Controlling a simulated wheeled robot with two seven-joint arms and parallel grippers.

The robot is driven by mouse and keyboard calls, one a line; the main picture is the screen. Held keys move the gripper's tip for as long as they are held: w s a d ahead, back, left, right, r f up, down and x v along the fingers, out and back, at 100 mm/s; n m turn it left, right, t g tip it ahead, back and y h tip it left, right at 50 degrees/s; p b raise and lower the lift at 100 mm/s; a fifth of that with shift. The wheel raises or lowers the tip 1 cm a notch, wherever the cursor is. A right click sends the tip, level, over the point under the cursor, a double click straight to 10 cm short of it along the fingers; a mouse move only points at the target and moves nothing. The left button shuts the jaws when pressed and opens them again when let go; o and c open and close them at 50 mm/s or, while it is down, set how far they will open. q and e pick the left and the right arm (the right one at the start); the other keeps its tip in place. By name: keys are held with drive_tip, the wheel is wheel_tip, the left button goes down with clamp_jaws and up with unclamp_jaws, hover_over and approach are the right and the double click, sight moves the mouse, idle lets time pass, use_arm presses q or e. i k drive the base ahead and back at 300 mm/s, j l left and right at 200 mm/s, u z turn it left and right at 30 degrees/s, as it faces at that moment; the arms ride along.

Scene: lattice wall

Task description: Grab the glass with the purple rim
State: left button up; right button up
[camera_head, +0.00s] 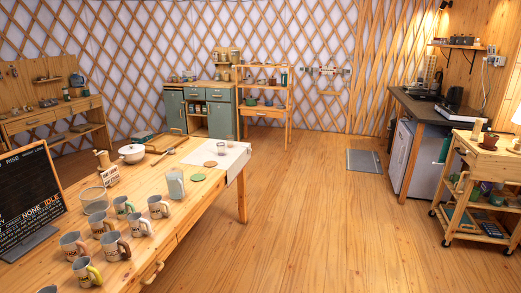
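A small clear glass (221,148) stands on the white cloth at the far right end of the long wooden table. A second small glass seems to stand just beside it. They are too small to make out a purple rim for sure. A larger pale tumbler (176,183) stands nearer, at the middle of the table, and a wide clear glass jar (94,200) stands to its left. Neither shows a clear purple rim. Neither of my grippers is in view.
The long table (205,205) carries several grey mugs (139,224), a white pot (132,153), a cutting board (166,143), coasters (197,178) and a black sign (30,195). Open floor (310,200) lies right of the table. A wheeled cart (464,218) stands at far right.

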sight(220, 145)
drive_tip(key=i+u, duration=0.15)
drive_tip(key=i, duration=0.4)
drive_tip(key=i+l+u, duration=0.2)
drive_tip(key=i, duration=0.35)
drive_tip(key=i+l+u, duration=0.15)
drive_tip(key=i, duration=0.4)
drive_tip(key=i+l+u, duration=0.1)
drive_tip(key=i+l, duration=0.35)
